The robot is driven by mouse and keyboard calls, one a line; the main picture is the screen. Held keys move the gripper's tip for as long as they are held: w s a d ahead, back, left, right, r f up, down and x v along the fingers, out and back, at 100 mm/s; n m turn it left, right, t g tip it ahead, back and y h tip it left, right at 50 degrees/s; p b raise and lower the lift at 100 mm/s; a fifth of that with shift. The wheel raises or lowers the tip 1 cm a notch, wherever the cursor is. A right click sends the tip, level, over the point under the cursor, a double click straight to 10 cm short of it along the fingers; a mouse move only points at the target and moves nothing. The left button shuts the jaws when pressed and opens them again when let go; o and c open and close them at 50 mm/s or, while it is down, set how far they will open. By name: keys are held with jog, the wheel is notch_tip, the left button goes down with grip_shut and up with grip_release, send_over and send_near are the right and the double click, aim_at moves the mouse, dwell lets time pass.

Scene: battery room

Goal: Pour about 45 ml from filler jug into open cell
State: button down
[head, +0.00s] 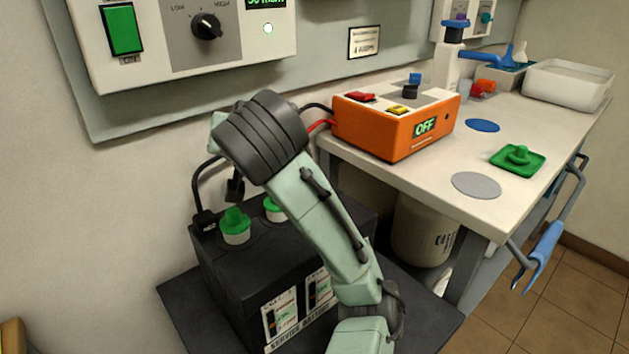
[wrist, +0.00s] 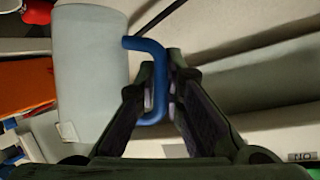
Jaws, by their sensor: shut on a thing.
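In the wrist view my gripper (wrist: 160,98) is shut on the blue handle of a pale cylinder, which looks like the filler jug (wrist: 92,75). I cannot make out its opening or liquid level. In the head view my arm's dark joint and pale links hide the gripper and the held jug. The black battery (head: 235,275) stands on a dark mat at the lower middle. Green caps (head: 235,222) sit on its top, a second one partly behind my arm. The open cell is not visible; my arm covers the right part of the battery top.
An orange box (head: 395,130) reading OFF stands on the white bench (head: 400,178), its cables running left. A green cap lies on a green tray (head: 535,170). A white bottle (head: 447,70) and a white tub (head: 567,88) stand behind. A control panel (head: 170,70) hangs above the battery.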

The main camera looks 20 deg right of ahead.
jog(key=d, duration=0.1)
jog(key=d+r+m+y, duration=0.1)
jog(key=d+m, duration=0.1)
jog(key=shift+w+r+y+p, duration=0.2)
jog(key=shift+r+y+p, duration=0.1)
jog(key=shift+r+p, duration=0.1)
jog(key=shift+w+d+m+y+b, duration=0.15)
jog(key=shift+d+m+y+b, duration=0.2)
jog(key=shift+d+m+y, duration=0.65)
jog(key=shift+m, duration=0.3)
jog(key=shift+d+m+y+b, duration=0.5)
jog(key=shift+d+m+b, duration=0.2)
jog(key=shift+d+m, duration=0.1)
jog(key=shift+a, duration=0.3)
jog(key=shift+w+a, duration=0.15)
jog(key=shift+a, duration=0.25)
dwell(0.3)
jog(key=shift+a, duration=0.3)
jog(key=shift+a, duration=0.2)
jog(key=shift+a+f+m+y, duration=0.1)
jog(key=shift+a+m+y, duration=0.05)
jog(key=shift+m+y, duration=0.15)
dwell(0.3)
